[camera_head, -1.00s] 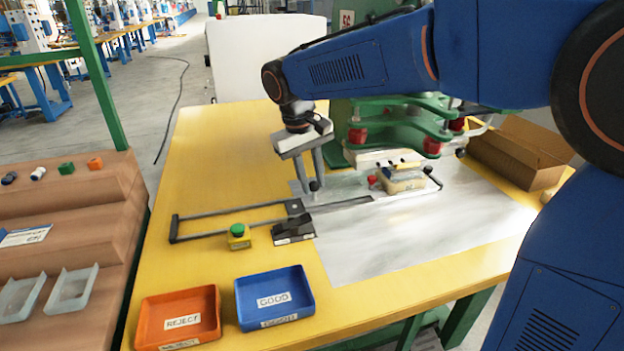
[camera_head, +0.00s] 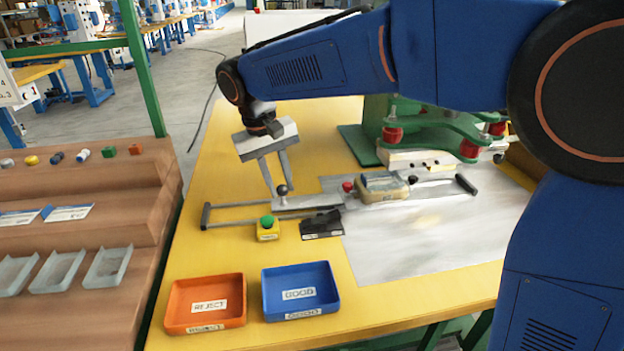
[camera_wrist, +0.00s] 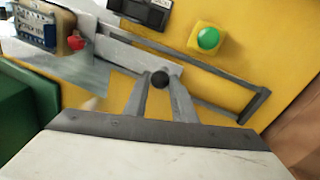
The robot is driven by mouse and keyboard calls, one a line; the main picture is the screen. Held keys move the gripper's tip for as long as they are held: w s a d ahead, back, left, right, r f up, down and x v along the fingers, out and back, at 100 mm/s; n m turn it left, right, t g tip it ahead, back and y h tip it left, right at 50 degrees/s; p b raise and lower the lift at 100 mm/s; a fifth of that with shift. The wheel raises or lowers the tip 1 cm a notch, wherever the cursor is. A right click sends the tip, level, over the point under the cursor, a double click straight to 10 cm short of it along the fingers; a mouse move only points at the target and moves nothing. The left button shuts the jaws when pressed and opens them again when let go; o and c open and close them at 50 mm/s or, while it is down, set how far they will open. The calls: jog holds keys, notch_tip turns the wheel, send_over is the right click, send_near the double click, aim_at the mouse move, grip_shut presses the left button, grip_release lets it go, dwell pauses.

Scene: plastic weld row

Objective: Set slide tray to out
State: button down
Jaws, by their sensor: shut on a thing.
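The slide tray (camera_head: 318,202) is a flat grey plate on two dark rails that run left to right across the yellow table. Its black knob (camera_head: 282,189) stands at the plate's left end. My gripper (camera_head: 281,191) comes down from above and is shut on the knob. In the wrist view the knob (camera_wrist: 160,79) sits between the two finger tips, with the plate (camera_wrist: 115,52) running off to the upper left. A tan block-like fixture with a blue and white part (camera_wrist: 38,30) and a red knob (camera_wrist: 76,42) rides on the plate's far end.
A yellow box with a green button (camera_head: 267,228) and a black pedal-like device (camera_head: 321,224) stand in front of the rails. The orange REJECT bin (camera_head: 206,303) and blue GOOD bin (camera_head: 301,292) are nearer. The green press (camera_head: 440,135) stands behind right. Bare rail extends left to the end bar (camera_head: 206,216).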

jog(key=s+a, duration=0.1)
jog(key=a, duration=0.4)
jog(key=s+a, duration=0.1)
jog(key=a, duration=0.4)
jog(key=s+a, duration=0.1)
jog(key=a, duration=0.3)
jog(key=shift+a, duration=0.4)
jog(key=c, duration=1.5)
grip_release()
jog(key=shift+a, duration=0.15)
jog(key=shift+r, duration=0.1)
jog(key=a+r, duration=0.1)
jog(key=r, duration=0.4)
jog(key=s+a+r, duration=0.1)
jog(key=r, duration=0.5)
jog(key=a+r, duration=0.1)
jog(key=r, duration=0.5)
jog(key=shift+s, duration=0.15)
jog(key=shift+s, duration=0.1)
